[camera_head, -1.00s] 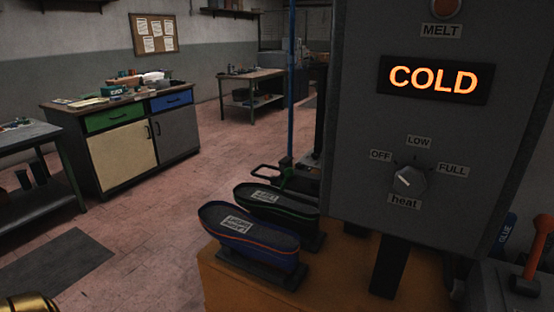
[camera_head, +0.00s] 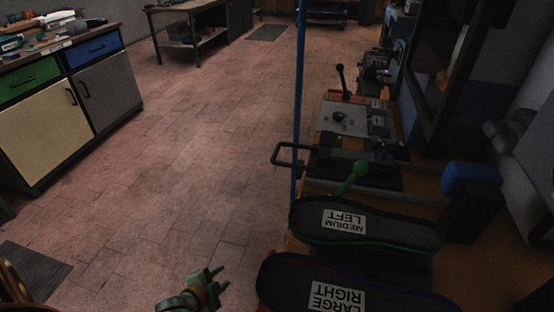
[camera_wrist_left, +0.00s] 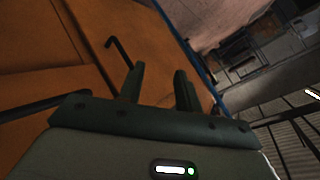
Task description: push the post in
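No part in view is labelled as the post. A thin blue upright (camera_head: 298,110) stands at the left edge of the orange machine. A dark looped handle (camera_head: 288,155) sticks out to the left from the machine. A green-knobbed lever (camera_head: 352,178) and a blue cylinder (camera_head: 470,179) are behind the shoe forms. My left gripper (camera_head: 217,278) is low in the head view, over the floor, left of the forms and apart from them. In the left wrist view its fingers (camera_wrist_left: 159,82) are spread with nothing between them, facing orange panelling. My right gripper is not in view.
Two dark shoe forms, labelled medium left (camera_head: 385,218) and large right (camera_head: 400,292), lie across the machine's front. A lever panel (camera_head: 345,118) stands farther back. A drawer cabinet (camera_head: 75,100) is at the far left. The floor between is clear.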

